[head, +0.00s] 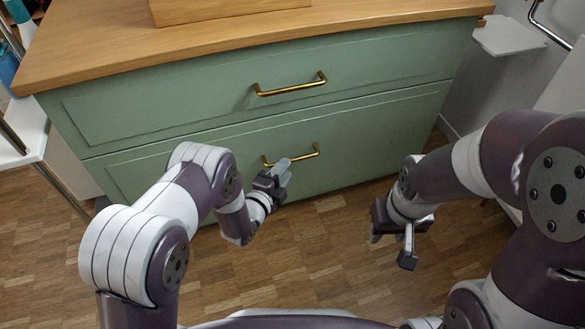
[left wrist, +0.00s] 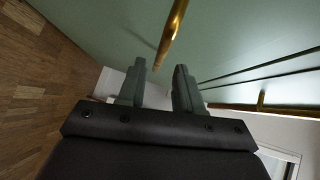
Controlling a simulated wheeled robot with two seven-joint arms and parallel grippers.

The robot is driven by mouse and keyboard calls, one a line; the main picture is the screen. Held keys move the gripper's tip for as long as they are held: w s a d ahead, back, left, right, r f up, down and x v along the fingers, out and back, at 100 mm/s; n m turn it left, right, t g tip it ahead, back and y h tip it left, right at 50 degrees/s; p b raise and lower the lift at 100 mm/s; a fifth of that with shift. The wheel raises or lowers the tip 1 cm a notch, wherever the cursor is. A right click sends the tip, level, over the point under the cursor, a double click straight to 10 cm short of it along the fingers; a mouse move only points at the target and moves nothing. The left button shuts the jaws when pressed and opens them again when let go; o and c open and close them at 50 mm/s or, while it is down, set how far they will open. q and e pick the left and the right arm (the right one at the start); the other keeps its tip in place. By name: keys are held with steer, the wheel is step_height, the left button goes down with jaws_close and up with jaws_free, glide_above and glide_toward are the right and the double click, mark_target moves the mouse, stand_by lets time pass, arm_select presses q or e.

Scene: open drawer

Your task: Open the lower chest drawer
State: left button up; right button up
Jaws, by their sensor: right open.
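The green chest's lower drawer (head: 360,135) is shut, its front flush with the chest. Its brass bar handle (head: 304,155) shows in the head view and close up in the left wrist view (left wrist: 174,32). My left gripper (head: 284,168) is at this handle, partly in front of its left half. In the left wrist view the two fingers (left wrist: 160,80) are apart, with the handle's near end just beyond and between their tips; I cannot tell whether they touch. My right gripper (head: 391,248) is open and empty, right of the handle and away from the chest.
The upper drawer (head: 190,105) is shut, with its own brass handle (head: 291,86). A wooden top (head: 110,52) carries a wooden box (head: 215,8). White shelving (head: 30,140) stands at left, a white wall ledge (head: 505,36) at right. Parquet floor (head: 320,260) before the chest is clear.

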mark_target(293, 159)
arm_select(q)
steer(key=b+x, duration=0.1)
steer(key=x, duration=0.1)
steer(key=b+x, duration=0.1)
steer(key=x, duration=0.2)
steer(key=shift+f, duration=0.25)
steer(key=shift+w+d+r, duration=0.15)
steer(key=shift+w+d, duration=0.05)
steer(key=shift+w, duration=0.15)
arm_select(e)
step_height(293, 159, down, 3)
steer(key=shift+f, duration=0.15)
arm_select(q)
jaws_close()
steer(key=shift+s, duration=0.1)
arm_select(e)
steer(key=shift+s, duration=0.1)
